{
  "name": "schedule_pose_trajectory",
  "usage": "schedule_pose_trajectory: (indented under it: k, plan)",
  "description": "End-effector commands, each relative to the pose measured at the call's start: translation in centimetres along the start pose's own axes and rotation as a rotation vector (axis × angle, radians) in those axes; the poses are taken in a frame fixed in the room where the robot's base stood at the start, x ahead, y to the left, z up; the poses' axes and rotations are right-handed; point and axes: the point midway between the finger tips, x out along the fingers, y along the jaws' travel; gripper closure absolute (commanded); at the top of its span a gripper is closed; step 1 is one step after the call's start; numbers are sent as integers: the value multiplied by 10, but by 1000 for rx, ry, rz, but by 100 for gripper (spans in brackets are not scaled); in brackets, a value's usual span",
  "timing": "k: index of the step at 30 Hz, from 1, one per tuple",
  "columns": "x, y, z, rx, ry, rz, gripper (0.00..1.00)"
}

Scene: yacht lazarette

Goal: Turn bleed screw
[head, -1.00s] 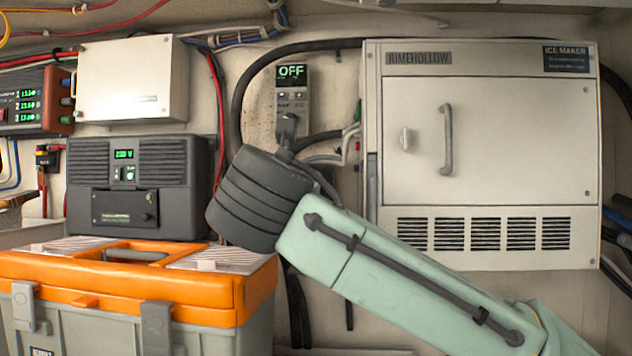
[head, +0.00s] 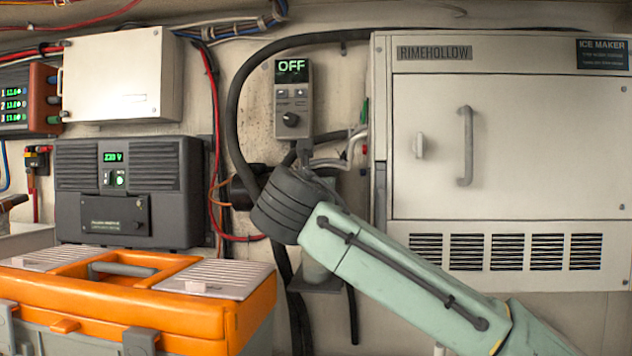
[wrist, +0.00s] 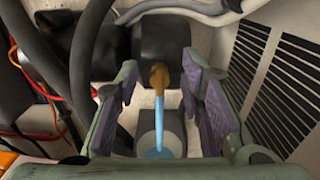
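A small brass-brown piece (wrist: 158,75), which looks like the bleed screw, shows in the middle of the wrist view in front of a dark cylinder (wrist: 112,45). A pale blue streak (wrist: 160,125) runs from it down to a grey cup-like part (wrist: 173,128); I cannot tell whether it is liquid or a rod. My gripper (wrist: 157,82) is open, its two purple-grey pads on either side of the brass piece with visible gaps. In the head view my wrist hides the gripper and the brass piece. The dark cylinder (head: 243,186) shows partly there.
A grey-green cup (head: 316,272) stands on a dark shelf (head: 316,288) below my wrist. An orange toolbox (head: 215,315) is at lower left, the ice maker (head: 540,150) at right. A controller (head: 292,95) reads OFF. Hoses and red wires (head: 214,100) hang close by.

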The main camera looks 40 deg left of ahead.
Motion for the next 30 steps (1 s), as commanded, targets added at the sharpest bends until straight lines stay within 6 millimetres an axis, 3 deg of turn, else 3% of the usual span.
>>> schedule_pose_trajectory:
  k: [5,14,30]
  plan:
    - [13,0,0,-1,1,0,64]
    - [15,0,-1,-1,0,1,65]
    - [15,0,0,-1,0,1,100]
